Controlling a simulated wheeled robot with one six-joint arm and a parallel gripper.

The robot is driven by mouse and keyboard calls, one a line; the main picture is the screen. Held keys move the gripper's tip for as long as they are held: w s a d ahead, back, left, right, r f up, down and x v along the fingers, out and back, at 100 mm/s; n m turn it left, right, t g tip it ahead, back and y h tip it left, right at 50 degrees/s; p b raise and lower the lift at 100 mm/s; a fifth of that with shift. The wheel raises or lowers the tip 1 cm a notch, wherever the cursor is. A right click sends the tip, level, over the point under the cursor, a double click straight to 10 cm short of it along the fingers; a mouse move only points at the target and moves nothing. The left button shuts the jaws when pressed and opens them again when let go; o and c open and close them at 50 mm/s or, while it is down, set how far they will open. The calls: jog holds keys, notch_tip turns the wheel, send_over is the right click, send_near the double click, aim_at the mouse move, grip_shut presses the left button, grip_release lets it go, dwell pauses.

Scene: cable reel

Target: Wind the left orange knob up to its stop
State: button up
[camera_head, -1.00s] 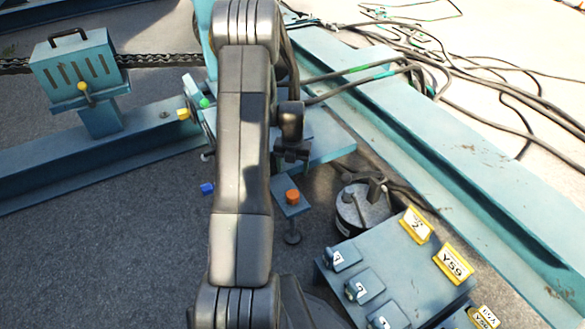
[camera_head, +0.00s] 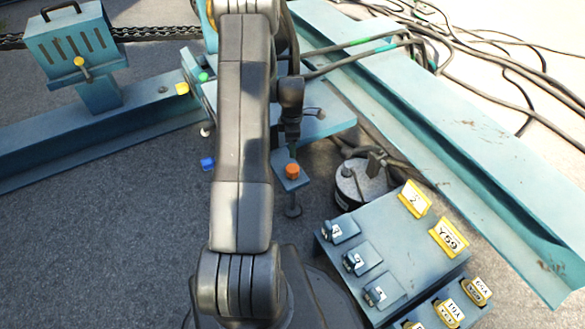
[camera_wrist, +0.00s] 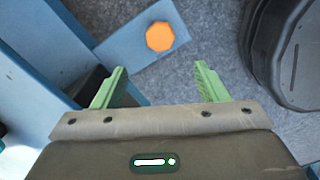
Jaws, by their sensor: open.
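An orange knob (camera_head: 292,170) sits on a small blue plate (camera_head: 297,184) that juts out from the blue frame, right of my arm in the head view. In the wrist view the orange knob (camera_wrist: 160,37) is a faceted disc on the blue plate (camera_wrist: 128,43). My gripper shows in the wrist view with two green fingers (camera_wrist: 160,82) spread wide and nothing between them. The knob lies beyond the fingertips, roughly centred on the gap and apart from them. In the head view my gripper (camera_head: 292,150) is just above the knob; its fingers are hard to make out.
A dark round drum (camera_head: 362,182) stands right of the knob and also shows in the wrist view (camera_wrist: 290,50). A blue panel (camera_head: 395,245) with numbered switches and yellow tags is at lower right. A blue knob (camera_head: 207,163) and a yellow knob (camera_head: 182,88) lie left of my arm.

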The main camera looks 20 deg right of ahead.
aim_at(293, 168)
notch_tip(293, 168, down, 14)
jog(key=m, duration=0.6)
jog(key=m+b, duration=0.1)
jog(key=m, duration=0.6)
jog(key=m+b, duration=0.1)
jog(key=m, duration=0.6)
jog(key=shift+f, duration=0.25)
jog(key=c, duration=0.9)
